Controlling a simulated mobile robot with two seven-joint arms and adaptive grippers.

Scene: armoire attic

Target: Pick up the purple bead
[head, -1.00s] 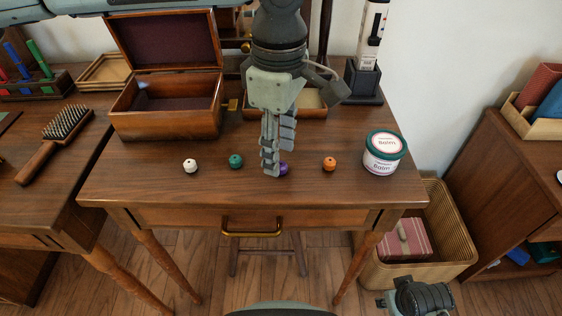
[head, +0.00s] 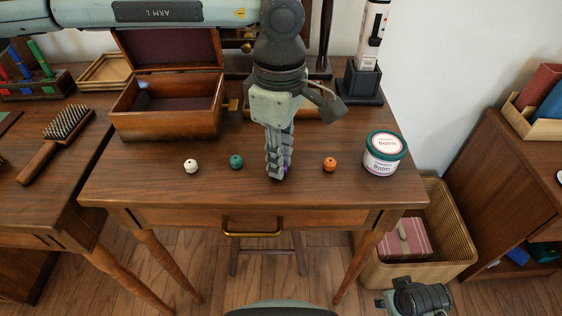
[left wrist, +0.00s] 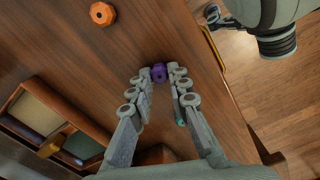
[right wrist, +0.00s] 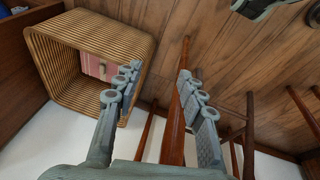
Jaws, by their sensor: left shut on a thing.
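The purple bead (left wrist: 159,72) sits between the fingertips of my left gripper (left wrist: 158,78) in the left wrist view. In the head view only a sliver of the bead (head: 287,170) shows beside the fingers of my left gripper (head: 279,174), at the tabletop. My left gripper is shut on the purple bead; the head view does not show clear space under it. My right gripper (right wrist: 157,75) is open and empty, low to the right of the desk, with a wicker basket in its wrist view.
On the desk (head: 150,195) stand a white bead (head: 190,166), a teal bead (head: 236,162), an orange bead (head: 330,164) and a balm tin (head: 384,154). An open wooden box (head: 165,115) is at the back left. The wicker basket (head: 455,225) stands right of the desk.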

